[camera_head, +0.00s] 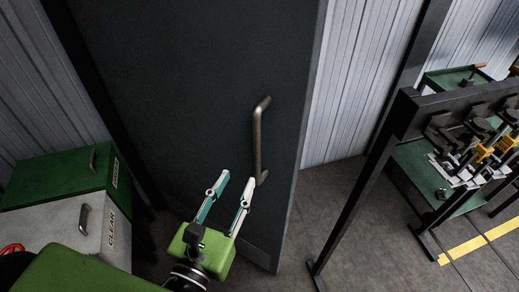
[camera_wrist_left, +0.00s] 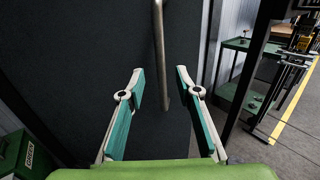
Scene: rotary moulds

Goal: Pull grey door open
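The grey door (camera_head: 190,90) is a dark slab filling the upper middle of the head view, its free edge on the right. A metal bar handle (camera_head: 258,140) stands upright near that edge. My left gripper (camera_head: 234,178) is open and empty, its fingers pointing up toward the lower end of the handle and left of it. In the left wrist view the handle (camera_wrist_left: 160,55) runs down between the two fingertips (camera_wrist_left: 160,72) and apparently beyond them. I cannot tell contact; the fingers stand apart from it. The right gripper does not show.
A green and grey cabinet (camera_head: 66,200) with handles stands at the left beside the door. A dark metal frame (camera_head: 352,190) and a green workbench (camera_head: 440,180) with tools stand at the right. Bare floor (camera_head: 340,205) lies between door and frame.

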